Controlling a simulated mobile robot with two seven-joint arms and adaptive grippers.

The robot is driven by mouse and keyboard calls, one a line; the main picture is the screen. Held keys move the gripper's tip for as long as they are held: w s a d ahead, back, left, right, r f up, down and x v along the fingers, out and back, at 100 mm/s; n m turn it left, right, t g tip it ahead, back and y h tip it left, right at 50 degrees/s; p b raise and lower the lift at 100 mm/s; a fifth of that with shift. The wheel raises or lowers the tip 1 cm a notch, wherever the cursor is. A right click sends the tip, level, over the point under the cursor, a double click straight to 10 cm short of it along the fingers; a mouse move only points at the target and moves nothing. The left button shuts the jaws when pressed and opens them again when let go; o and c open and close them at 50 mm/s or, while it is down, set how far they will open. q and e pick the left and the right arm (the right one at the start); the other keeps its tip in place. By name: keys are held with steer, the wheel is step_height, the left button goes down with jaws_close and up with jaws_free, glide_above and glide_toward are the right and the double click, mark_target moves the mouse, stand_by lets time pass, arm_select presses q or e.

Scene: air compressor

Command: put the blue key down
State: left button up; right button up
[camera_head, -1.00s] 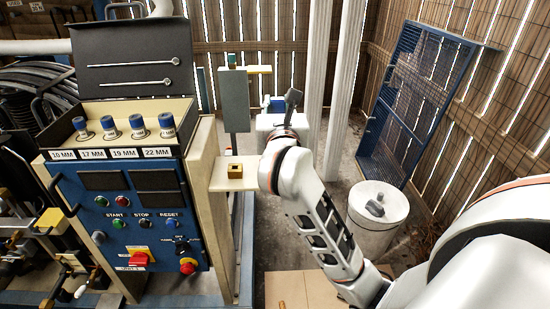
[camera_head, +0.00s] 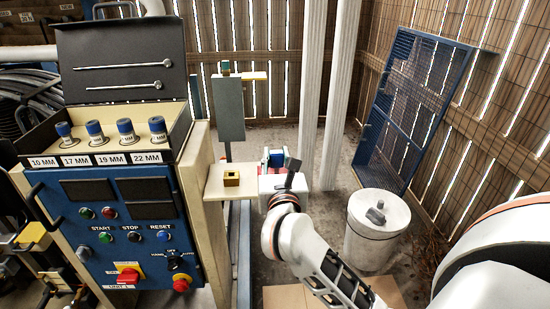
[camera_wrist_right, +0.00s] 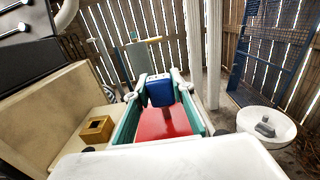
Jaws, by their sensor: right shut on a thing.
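The blue key (camera_wrist_right: 160,92) is a blue block-like piece between the fingertips of my right gripper (camera_wrist_right: 160,84) in the right wrist view. The gripper is shut on it. In the head view the blue key (camera_head: 276,156) shows small beyond my right wrist, with green and red parts around it. A yellow block with a dark square opening (camera_head: 232,177) sits on a cream ledge (camera_head: 215,190) to the left of the gripper. The block also shows at lower left in the right wrist view (camera_wrist_right: 97,129). The key is apart from the block. My left gripper is out of view.
A blue control panel (camera_head: 110,215) with buttons and several blue-topped sockets stands at left. A grey post (camera_head: 229,110) rises behind the ledge. A white drum (camera_head: 376,228) with a grey piece on top stands at right, near white columns and a blue mesh panel (camera_head: 405,105).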

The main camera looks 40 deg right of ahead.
steer(key=shift+f, duration=0.15)
steer(key=o, duration=1.1)
